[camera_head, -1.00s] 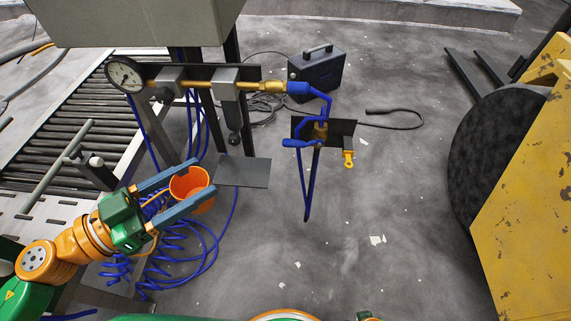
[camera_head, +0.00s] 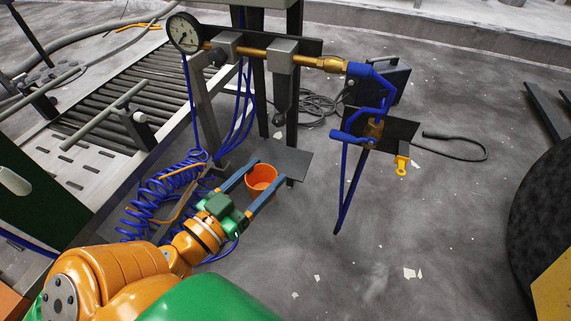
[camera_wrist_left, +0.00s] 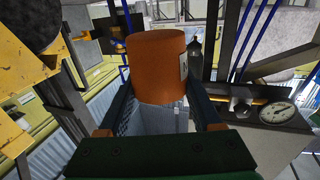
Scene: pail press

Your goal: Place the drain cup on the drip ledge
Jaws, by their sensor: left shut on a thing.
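The drain cup is an orange open-topped cup (camera_head: 262,176), held between the two blue-grey fingers of my left gripper (camera_head: 264,180). The gripper is shut on it, and the cup looks near upright. In the left wrist view the cup (camera_wrist_left: 158,62) fills the middle between the fingers. The drip ledge is a flat dark grey plate (camera_head: 289,158) below the gauge pipe. My right gripper is not in view.
A brass pipe (camera_head: 250,52) with a pressure gauge (camera_head: 184,32) runs above the ledge, with a dark nozzle (camera_head: 281,99) hanging from it. Blue coiled hose (camera_head: 160,200) lies left of the gripper. A blue valve handle (camera_head: 352,138) stands right. The floor in front is clear.

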